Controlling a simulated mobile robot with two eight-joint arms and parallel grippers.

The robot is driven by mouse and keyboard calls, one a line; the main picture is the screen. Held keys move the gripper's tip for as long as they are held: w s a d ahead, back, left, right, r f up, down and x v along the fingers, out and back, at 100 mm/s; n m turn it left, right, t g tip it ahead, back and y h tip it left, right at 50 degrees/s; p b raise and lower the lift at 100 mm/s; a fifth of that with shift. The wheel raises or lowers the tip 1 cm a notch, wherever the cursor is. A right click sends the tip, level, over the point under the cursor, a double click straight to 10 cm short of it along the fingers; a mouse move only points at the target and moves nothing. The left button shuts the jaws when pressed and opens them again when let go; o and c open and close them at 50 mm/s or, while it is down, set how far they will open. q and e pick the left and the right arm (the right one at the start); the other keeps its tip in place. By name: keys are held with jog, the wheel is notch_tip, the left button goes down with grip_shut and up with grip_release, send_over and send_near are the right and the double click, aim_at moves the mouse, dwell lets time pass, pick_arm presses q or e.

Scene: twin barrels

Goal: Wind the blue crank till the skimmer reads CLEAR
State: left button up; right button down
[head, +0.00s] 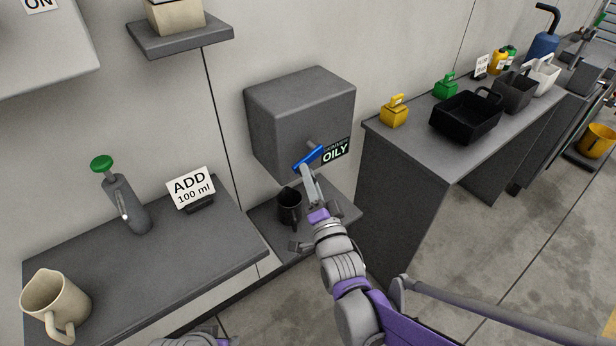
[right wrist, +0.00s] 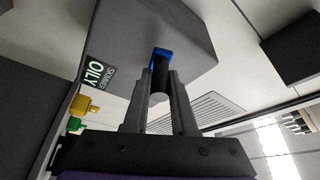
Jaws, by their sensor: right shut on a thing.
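The grey skimmer box (head: 300,105) is on the wall, with a small sign (head: 335,151) on its front that reads OILY. The sign also shows in the right wrist view (right wrist: 96,73). The blue crank (head: 308,157) sticks out from the front of the box. In the right wrist view, the crank's blue arm (right wrist: 161,53) ends in a dark round handle (right wrist: 159,83). My right gripper (head: 306,175) is shut on that handle, with one finger on each side.
A dark mug (head: 289,205) stands on the low shelf under the box. The left counter holds a green-topped tap (head: 122,195), an ADD 100 ml sign (head: 190,187) and a beige jug (head: 55,305). The right counter (head: 420,150) carries yellow and green items and a black tray (head: 466,117).

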aim_at(317, 152)
notch_tip(317, 152, up, 3)
jog(key=m+g+p, duration=0.1)
jog(key=m+p, duration=0.1)
jog(key=m, duration=0.1)
jog(key=m+h+p, duration=0.1)
jog(key=m+p, duration=0.1)
jog(key=shift+s+a+r+m+g, duration=0.1)
jog(key=shift+r+m+g, duration=0.1)
jog(key=shift+m+g, duration=0.2)
jog(key=r+m+p, duration=0.1)
jog(key=m+g+p, duration=0.1)
jog(key=m+p, duration=0.1)
jog(key=d+r+m+g+p, duration=0.1)
jog(key=p, duration=0.1)
jog(key=shift+w+r+m, duration=0.3)
jog(key=shift+w, duration=0.05)
jog(key=w+d+m+g+y, duration=0.5)
jog(key=d+m+g, duration=0.1)
jog(key=m, duration=0.7)
jog(key=shift+d+r+y, duration=0.15)
jog(key=shift+d+y, duration=0.15)
jog(key=shift+d, duration=0.1)
